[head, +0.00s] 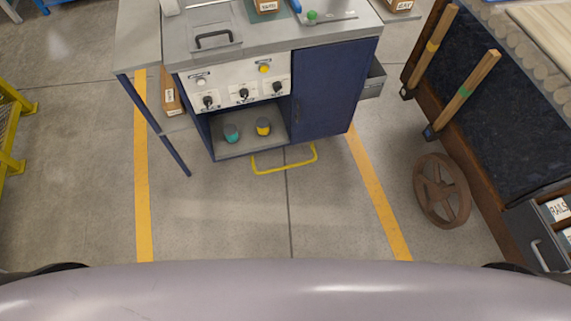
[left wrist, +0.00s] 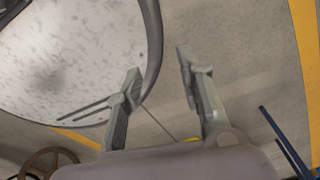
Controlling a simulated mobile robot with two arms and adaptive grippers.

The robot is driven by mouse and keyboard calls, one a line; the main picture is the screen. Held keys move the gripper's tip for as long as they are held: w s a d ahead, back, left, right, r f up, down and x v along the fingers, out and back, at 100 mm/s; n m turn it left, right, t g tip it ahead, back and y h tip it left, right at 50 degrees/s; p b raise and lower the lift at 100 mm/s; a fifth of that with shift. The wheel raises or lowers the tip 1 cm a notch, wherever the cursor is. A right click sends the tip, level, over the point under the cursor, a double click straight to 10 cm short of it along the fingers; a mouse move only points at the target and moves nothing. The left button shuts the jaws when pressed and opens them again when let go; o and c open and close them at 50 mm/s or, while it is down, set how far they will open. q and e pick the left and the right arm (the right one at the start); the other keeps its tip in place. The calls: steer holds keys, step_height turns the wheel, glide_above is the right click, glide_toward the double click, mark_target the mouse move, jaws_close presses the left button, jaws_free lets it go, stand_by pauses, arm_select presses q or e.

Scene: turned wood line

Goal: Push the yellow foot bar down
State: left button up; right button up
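The yellow foot bar (head: 285,169) is a thin U-shaped bar low at the front of the blue cabinet (head: 322,92), close above the floor. Neither gripper shows in the head view. In the left wrist view my left gripper (left wrist: 159,70) has its two grey fingers apart, with nothing between them, above the floor. A small bit of yellow shows behind its base there; I cannot tell if it is the foot bar. My right gripper is in no view.
The cabinet has a panel of knobs and an open shelf with a teal cup (head: 232,133) and a yellow cup (head: 263,126). A brown wheel (head: 441,190) leans by the right bench. Floor between the yellow lines (head: 142,190) is clear.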

arm_select(q)
steer(key=shift+d, duration=0.1)
jaws_close()
stand_by(1.3)
